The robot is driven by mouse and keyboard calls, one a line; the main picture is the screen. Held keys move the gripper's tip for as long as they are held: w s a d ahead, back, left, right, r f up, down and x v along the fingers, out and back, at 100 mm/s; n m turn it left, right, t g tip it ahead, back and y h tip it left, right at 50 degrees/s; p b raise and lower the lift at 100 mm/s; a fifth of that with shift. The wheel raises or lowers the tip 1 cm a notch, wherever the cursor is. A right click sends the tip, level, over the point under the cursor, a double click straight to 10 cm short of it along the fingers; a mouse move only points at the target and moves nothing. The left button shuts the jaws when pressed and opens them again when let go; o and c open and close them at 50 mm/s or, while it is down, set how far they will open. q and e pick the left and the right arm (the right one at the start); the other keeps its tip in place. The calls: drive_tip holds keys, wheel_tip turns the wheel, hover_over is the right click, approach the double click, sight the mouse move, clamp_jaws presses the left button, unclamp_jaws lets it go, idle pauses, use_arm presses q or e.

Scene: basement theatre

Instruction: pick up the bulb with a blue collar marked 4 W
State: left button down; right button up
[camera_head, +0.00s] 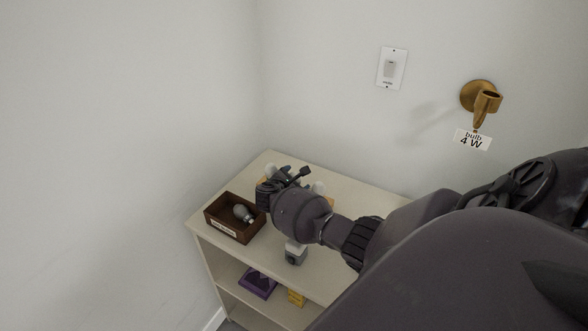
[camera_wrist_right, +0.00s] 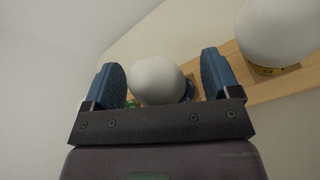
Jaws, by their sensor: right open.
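In the right wrist view a white round bulb (camera_wrist_right: 157,78) sits between the two blue fingers of my open right gripper (camera_wrist_right: 160,72). A bit of dark blue collar shows at its right lower side; no marking on it is readable. A second white bulb (camera_wrist_right: 265,30) with a yellow collar stands to the right on a wooden strip (camera_wrist_right: 235,95). In the head view my right gripper (camera_head: 270,188) is over the back of the shelf, and my arm hides most of the bulbs there. One white bulb (camera_head: 318,188) shows beside it.
A cream shelf unit (camera_head: 345,198) stands in the corner. A dark wooden box (camera_head: 223,227) on it holds a grey bulb (camera_head: 242,213). A grey-white object (camera_head: 296,253) is near the front edge.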

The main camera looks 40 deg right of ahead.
drive_tip(key=shift+c, duration=0.3)
drive_tip(key=c, duration=1)
drive_tip(key=shift+o, duration=0.2)
